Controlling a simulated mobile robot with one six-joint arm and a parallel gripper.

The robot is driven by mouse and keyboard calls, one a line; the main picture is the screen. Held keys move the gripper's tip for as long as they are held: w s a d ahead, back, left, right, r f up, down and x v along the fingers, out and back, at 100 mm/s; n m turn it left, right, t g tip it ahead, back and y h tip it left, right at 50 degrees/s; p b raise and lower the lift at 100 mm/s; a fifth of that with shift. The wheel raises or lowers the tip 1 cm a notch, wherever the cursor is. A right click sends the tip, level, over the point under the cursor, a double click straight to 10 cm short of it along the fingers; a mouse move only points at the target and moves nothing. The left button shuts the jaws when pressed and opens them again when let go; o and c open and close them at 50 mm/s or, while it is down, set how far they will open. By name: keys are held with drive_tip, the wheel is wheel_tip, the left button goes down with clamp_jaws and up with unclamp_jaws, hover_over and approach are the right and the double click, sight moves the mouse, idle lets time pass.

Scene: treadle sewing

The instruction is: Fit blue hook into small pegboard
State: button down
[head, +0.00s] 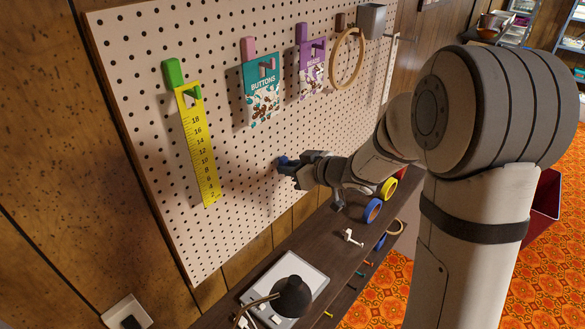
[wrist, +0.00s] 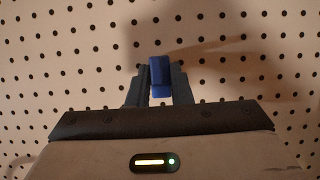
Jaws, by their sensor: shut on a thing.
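The blue hook (wrist: 160,75) is held between the two fingers of my gripper (wrist: 160,85) in the wrist view. Its upper end sticks out past the fingertips toward the board. In the head view the blue hook (head: 283,161) shows as a small blue bit at the tip of my gripper (head: 290,168). The pegboard (head: 235,150) is a pale panel with rows of dark holes, upright on the wall. My gripper is close in front of its lower middle. I cannot tell whether the hook touches the board, and its pegs are hidden.
Above hang a yellow ruler (head: 198,145) on a green hook (head: 173,74), a teal buttons packet (head: 262,88), a purple packet (head: 312,68) and a wooden hoop (head: 347,60). Below is a dark shelf (head: 330,226) with a white hook (head: 352,237), tape rolls (head: 372,210) and a black lamp (head: 292,296).

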drive_tip(key=shift+w+a+r, duration=0.1)
drive_tip(key=shift+w+a, duration=0.1)
drive_tip(key=shift+a, duration=0.1)
drive_tip(key=c, duration=1.2)
unclamp_jaws()
drive_tip(key=shift+c, duration=0.2)
drive_tip(key=v, duration=0.7)
drive_tip(key=shift+s+d+b, duration=0.25)
drive_tip(key=shift+b, duration=0.15)
drive_tip(key=shift+r, duration=0.1)
